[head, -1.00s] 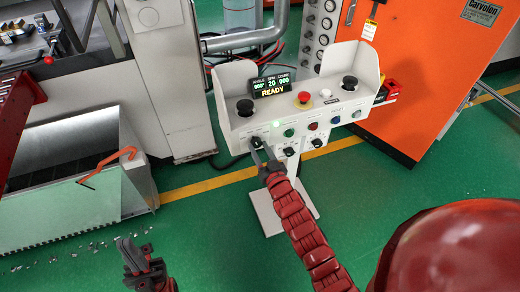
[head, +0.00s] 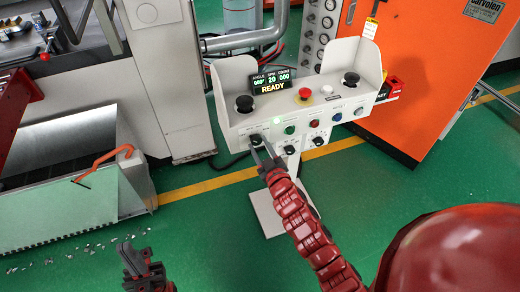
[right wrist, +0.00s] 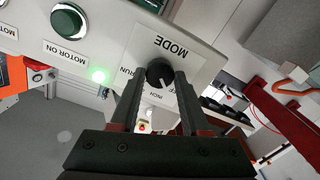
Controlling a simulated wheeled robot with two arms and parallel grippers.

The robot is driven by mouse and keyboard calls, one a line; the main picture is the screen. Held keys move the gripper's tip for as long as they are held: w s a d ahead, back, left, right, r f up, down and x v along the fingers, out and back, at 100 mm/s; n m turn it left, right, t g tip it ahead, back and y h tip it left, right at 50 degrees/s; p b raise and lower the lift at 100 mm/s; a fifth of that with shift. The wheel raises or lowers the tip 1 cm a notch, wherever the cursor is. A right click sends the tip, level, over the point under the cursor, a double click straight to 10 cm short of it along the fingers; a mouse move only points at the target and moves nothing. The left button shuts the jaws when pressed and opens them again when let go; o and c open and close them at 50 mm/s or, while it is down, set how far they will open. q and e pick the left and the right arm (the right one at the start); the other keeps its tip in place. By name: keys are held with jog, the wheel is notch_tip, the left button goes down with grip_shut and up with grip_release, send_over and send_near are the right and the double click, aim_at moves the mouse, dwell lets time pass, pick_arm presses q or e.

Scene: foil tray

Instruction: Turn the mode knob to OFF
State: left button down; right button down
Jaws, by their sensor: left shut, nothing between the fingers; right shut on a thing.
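The black mode knob (right wrist: 160,73) sits under the upside-down MODE label (right wrist: 171,46) in the right wrist view. A pale pointer mark shows at its lower right edge. RUN is at its left and INCH below it; another label at lower right is partly hidden by a finger. My right gripper (right wrist: 157,88) is shut on the knob, one finger on each side. In the head view, the right gripper (head: 263,148) is at the left end of the control panel (head: 240,126), covering much of the knob. My left gripper (head: 133,260) is shut and empty, low over the floor.
The panel carries several buttons, a red emergency stop (head: 305,93) and a display (head: 271,84) reading READY. A green button (right wrist: 69,20) labelled MOTOR ON is near the mode knob. An orange cabinet (head: 445,70) stands at right, a grey machine bin (head: 62,180) at left.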

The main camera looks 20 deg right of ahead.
jog(key=shift+n+b, duration=0.4)
jog(key=shift+n, duration=0.7)
jog(key=shift+c, duration=1.9)
grip_release()
jog(key=s+d+p, duration=0.1)
jog(key=s, duration=1.6)
jog(key=shift+s+r, duration=0.2)
